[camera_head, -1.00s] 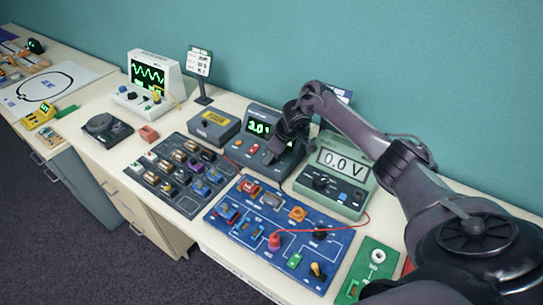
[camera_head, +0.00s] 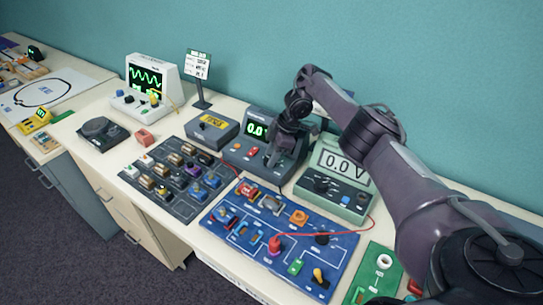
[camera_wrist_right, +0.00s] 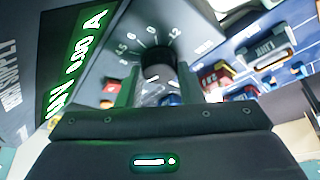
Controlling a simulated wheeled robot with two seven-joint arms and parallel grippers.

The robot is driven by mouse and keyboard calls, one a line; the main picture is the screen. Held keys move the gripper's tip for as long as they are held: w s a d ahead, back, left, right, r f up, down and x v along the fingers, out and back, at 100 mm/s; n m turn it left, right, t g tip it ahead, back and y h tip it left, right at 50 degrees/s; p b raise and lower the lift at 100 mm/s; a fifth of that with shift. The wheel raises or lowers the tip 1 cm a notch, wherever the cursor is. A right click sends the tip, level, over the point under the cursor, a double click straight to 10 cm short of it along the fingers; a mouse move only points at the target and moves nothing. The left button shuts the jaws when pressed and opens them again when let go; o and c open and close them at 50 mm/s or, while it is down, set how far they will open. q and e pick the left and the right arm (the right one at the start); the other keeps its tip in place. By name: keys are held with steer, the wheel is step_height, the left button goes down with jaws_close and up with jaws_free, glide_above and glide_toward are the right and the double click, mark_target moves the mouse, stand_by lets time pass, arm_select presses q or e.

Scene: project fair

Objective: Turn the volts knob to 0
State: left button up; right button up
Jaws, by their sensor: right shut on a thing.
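The grey power supply (camera_head: 236,151) stands at the back of the bench. Its green display (camera_head: 257,130) looks like 0.0 in the head view, partly covered by my arm. In the right wrist view the display (camera_wrist_right: 75,65) is tilted, with a 0.00 A line readable. My right gripper (camera_head: 274,158) reaches down to the supply's front panel. In the right wrist view the gripper (camera_wrist_right: 157,88) is shut on a dark round knob (camera_wrist_right: 157,72), with a numbered scale around it. The knob's pointer is hard to make out. My left gripper is out of view.
A green meter (camera_head: 335,180) reading 0.0 V stands just right of the supply. A blue circuit board (camera_head: 255,255) with a red wire lies in front. A dark parts tray (camera_head: 165,200) lies to the left, with a grey box (camera_head: 211,130) behind it.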

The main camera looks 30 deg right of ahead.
stand_by(0.6)
steer(key=o, duration=1)
steer(key=shift+c, duration=0.2)
steer(key=p+v, duration=0.6)
steer(key=v, duration=0.1)
steer(key=shift+d+r, duration=0.25)
steer(key=shift+r, duration=0.1)
